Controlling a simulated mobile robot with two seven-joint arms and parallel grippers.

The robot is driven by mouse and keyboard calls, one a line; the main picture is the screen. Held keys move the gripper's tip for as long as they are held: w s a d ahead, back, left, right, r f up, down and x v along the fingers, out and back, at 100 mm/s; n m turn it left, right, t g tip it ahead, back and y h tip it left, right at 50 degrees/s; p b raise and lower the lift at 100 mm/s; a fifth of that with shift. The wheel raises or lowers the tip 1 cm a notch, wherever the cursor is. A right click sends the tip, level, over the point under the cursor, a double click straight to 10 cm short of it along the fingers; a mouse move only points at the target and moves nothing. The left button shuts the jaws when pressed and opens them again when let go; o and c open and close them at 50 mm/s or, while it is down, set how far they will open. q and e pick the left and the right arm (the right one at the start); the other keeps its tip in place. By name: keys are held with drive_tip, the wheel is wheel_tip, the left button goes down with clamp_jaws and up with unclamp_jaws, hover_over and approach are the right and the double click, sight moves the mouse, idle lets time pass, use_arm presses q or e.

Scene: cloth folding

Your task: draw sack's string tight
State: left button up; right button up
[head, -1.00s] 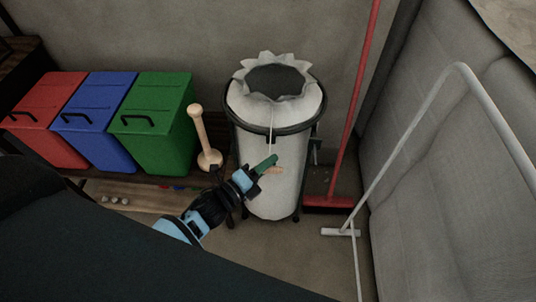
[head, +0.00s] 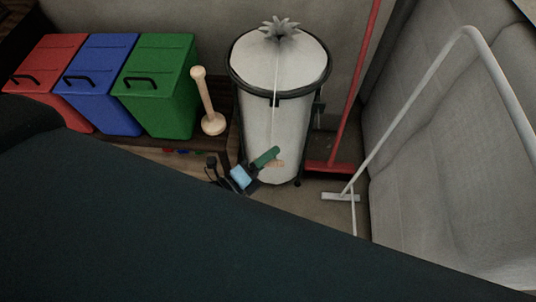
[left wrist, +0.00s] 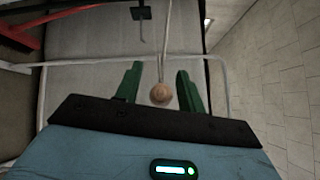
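The white sack (head: 255,55) lines a round bin. Its mouth is gathered into a small grey ruffle (head: 279,30) at the top. The pale string (head: 277,75) runs down from the ruffle over the bin's front. My left gripper (head: 267,157) is low in front of the bin, beside a wooden piece (head: 276,164). In the left wrist view the wooden ball (left wrist: 161,94) hangs on the string between the green fingers (left wrist: 160,78). They are apart, with a gap on each side of the ball. My right gripper is out of view.
Red, blue (head: 98,80) and green (head: 158,85) lidded bins stand at the left. A wooden plunger-like piece (head: 206,100) stands between them and the sack's bin. A red broom (head: 343,120) and a white tube frame (head: 405,120) stand at the right, near a grey sofa (head: 460,150).

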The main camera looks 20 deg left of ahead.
use_arm(q)
drive_tip(key=shift+s+a, duration=0.1)
drive_tip(key=b+v, duration=0.1)
drive_tip(key=v, duration=0.6)
drive_tip(key=shift+s+a, duration=0.15)
drive_tip(key=shift+s, duration=0.1)
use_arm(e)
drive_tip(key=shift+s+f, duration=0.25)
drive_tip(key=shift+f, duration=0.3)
